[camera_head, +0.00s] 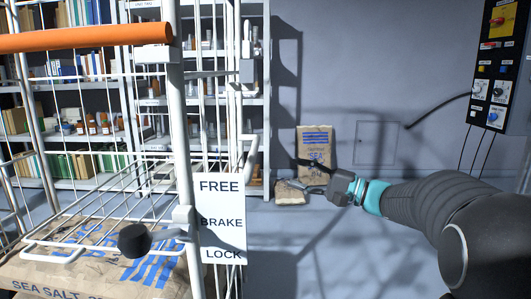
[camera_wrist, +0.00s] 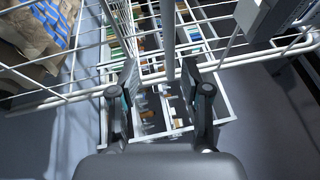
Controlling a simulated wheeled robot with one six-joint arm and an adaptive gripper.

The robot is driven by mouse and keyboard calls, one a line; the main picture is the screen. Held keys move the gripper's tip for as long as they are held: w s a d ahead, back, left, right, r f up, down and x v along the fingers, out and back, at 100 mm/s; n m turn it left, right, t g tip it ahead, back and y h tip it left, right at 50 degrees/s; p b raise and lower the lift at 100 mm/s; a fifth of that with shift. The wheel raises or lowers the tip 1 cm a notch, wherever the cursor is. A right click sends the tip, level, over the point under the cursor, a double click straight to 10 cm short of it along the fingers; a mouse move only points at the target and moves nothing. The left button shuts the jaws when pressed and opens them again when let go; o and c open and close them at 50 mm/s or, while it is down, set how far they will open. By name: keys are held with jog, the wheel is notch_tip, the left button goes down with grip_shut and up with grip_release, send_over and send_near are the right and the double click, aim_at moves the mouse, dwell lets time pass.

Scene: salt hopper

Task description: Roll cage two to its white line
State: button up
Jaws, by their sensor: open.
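A white wire roll cage (camera_head: 178,100) fills the left of the head view, with an orange handle bar (camera_head: 85,38) across its top. No cage number shows. A FREE / BRAKE / LOCK plate (camera_head: 221,222) hangs on its right side, beside a lever with a black knob (camera_head: 135,239). Sea salt sacks (camera_head: 100,262) lie inside the cage. My gripper (camera_head: 302,176) is open, to the right of the cage in the head view. In the wrist view my gripper (camera_wrist: 160,76) faces white cage bars (camera_wrist: 60,95); I cannot tell whether it touches them. No white floor line is visible.
Shelves (camera_head: 258,143) with books and bottles stand behind the cage. A sea salt sack (camera_head: 316,145) leans by the back wall. A control panel (camera_head: 495,70) hangs at the right.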

aim_at(254, 154)
jog(key=shift+n, duration=0.3)
jog(key=x, duration=0.4)
jog(key=r+p+x, duration=0.1)
jog(key=x, duration=0.3)
jog(key=p+x, duration=0.1)
jog(key=x, duration=0.4)
jog(key=shift+s+r, duration=0.1)
jog(key=shift+r, duration=0.15)
grip_shut()
